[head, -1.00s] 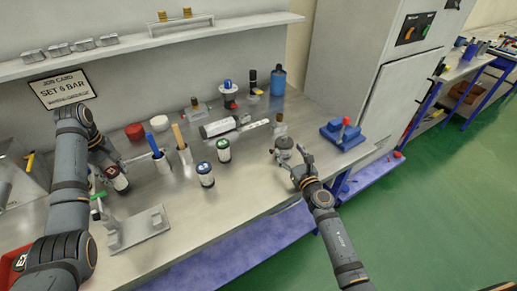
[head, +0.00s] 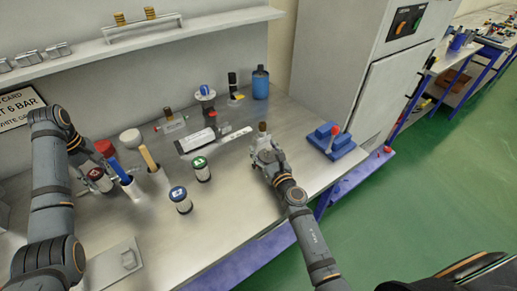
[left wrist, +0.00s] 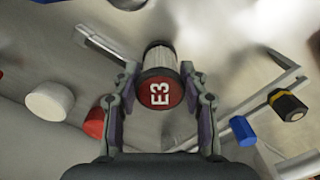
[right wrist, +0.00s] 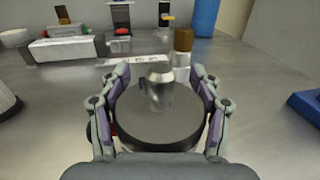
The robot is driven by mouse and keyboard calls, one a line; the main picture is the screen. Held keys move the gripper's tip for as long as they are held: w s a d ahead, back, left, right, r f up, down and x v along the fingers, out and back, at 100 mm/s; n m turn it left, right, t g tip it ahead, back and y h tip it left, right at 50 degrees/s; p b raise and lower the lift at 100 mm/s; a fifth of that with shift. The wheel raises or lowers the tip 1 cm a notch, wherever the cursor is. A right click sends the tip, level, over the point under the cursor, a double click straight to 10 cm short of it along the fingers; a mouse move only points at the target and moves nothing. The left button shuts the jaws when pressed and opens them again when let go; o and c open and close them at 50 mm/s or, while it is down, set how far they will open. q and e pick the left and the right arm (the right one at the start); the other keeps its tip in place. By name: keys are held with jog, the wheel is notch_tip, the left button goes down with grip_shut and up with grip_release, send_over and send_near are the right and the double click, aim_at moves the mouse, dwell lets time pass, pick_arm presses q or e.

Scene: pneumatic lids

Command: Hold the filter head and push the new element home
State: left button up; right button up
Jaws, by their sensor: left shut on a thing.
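A filter element with a dark red cap marked E3 (left wrist: 160,92) is gripped between the fingers of my left gripper (left wrist: 160,98). In the head view this element (head: 97,178) is at the left, held over the bench near the red lid. My right gripper (right wrist: 158,115) is open, with its fingers on either side of a dark round body with a silver knob (right wrist: 155,125), apparently the filter head. I cannot tell whether they touch it. In the head view my right gripper (head: 266,157) largely hides that body.
A green-capped element (head: 201,170) and a blue-capped one (head: 180,200) stand mid-bench. Blue (head: 118,171) and tan (head: 148,158) handles rise left of them. A blue fixture (head: 330,140) is at the right.

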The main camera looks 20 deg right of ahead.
jog(key=c, duration=0.7)
jog(key=shift+f, duration=0.1)
jog(key=shift+c, duration=0.5)
dwell(0.7)
jog(key=o, duration=1.7)
